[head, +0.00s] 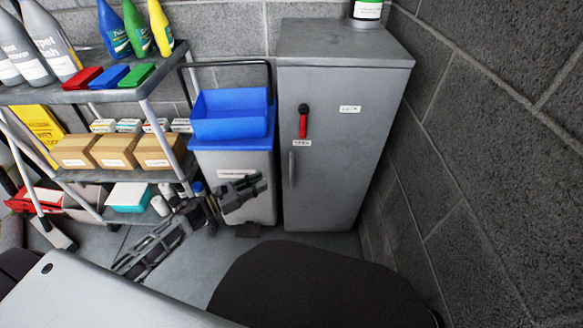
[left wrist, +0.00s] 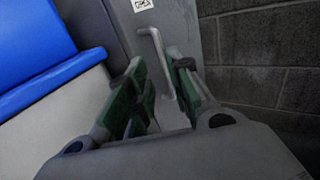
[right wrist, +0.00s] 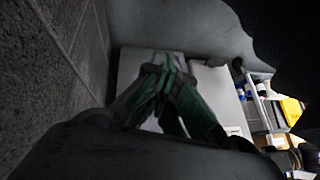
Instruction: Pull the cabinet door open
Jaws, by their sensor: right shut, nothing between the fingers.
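The grey cabinet (head: 340,190) stands upright at the back right, its door shut. A slim vertical handle (head: 291,170) is on the left side of its door. A red lever (head: 303,122) sits above the handle, over a small label. My left gripper (head: 262,186) is in front of the bin, left of the handle. In the left wrist view its green-padded fingers (left wrist: 163,80) are open, and the pale handle (left wrist: 158,52) shows in the gap between them; I cannot tell whether they touch it. My right gripper (right wrist: 166,66) is shut and empty, away from the cabinet handle.
A grey bin (head: 250,168) with a blue tub (head: 230,115) stands just left of the cabinet. A shelf trolley (head: 90,95) with bottles and boxes is farther left. A block wall (head: 480,150) closes the right side. Some grey floor (head: 205,270) is free in front.

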